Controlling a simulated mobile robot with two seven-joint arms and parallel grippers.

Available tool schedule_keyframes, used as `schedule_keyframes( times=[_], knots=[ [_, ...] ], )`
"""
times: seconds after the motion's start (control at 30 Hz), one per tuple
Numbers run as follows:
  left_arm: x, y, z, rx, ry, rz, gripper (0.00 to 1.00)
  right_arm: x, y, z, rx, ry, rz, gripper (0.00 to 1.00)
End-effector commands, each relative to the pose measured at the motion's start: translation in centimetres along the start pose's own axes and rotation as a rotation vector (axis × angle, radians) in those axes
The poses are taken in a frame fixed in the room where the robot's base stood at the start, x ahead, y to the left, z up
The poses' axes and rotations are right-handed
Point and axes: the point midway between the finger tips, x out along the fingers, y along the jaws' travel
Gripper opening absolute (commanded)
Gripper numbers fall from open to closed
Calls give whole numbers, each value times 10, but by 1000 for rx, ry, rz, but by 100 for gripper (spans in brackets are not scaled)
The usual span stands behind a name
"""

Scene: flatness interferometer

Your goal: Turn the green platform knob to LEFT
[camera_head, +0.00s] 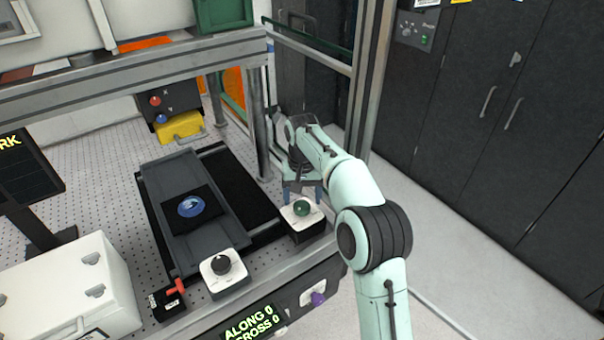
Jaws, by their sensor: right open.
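The green knob (302,208) sits on a white-topped box at the right front corner of the bench. My right gripper (302,194) is open, its fingers pointing down on either side at the back of the green knob. I cannot tell whether the fingers touch it. Any LEFT marking on the box is too small to read. My left gripper is not in view.
A dark platform (185,180) with a blue round disc stands left of the knob. A black knob (221,264) on a white plate is in front. A metal frame post (258,120) stands behind my gripper. A white case (70,290) fills the left front.

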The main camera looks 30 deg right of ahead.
Motion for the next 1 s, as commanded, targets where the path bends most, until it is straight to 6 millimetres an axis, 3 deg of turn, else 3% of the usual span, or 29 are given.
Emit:
schedule_keyframes(
  times=[0.03, 0.1, 0.33, 0.6, 1.0],
  knots=[
    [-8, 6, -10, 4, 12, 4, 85, -20, -2, -3, -1, 10, -5, 76],
    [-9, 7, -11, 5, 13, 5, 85, -36, -2, -3, -1, 11, -5, 76],
    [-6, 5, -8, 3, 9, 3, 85, -78, -1, -2, -1, 5, -1, 76],
    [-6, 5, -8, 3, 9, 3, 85, -97, -1, -1, -1, 1, 0, 76],
    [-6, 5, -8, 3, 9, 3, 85, -100, -1, -1, -1, 1, 0, 76]
  ],
)
